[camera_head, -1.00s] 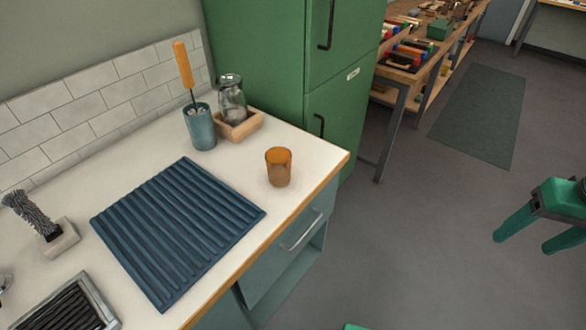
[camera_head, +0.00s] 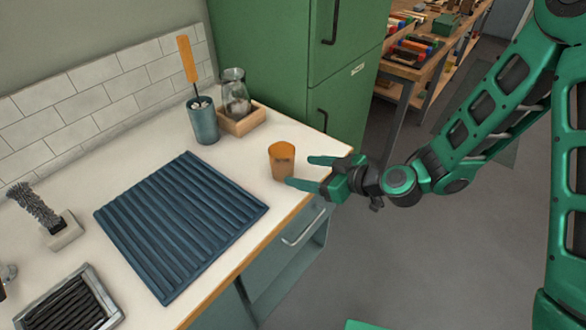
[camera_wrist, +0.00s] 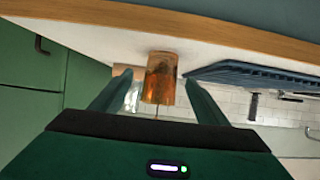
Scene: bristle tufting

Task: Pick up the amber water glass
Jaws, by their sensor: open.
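The amber water glass (camera_head: 281,160) stands upright on the white counter, right of the blue ridged mat, near the front edge. My gripper (camera_head: 302,170) is open, with its two green fingers level and pointing left at the glass. The fingertips are close to the glass in the head view; whether they touch it I cannot tell. In the wrist view the amber glass (camera_wrist: 160,80) appears upside down between the two fingers (camera_wrist: 153,92), with nothing gripped.
A blue ridged mat (camera_head: 180,225) lies left of the glass. Behind it stand a blue cup with an orange-handled tool (camera_head: 203,122) and a glass jar in a wooden holder (camera_head: 238,119). A brush on a stand (camera_head: 62,232) and a tray (camera_head: 75,300) sit at left. A green cabinet (camera_head: 270,50) rises behind.

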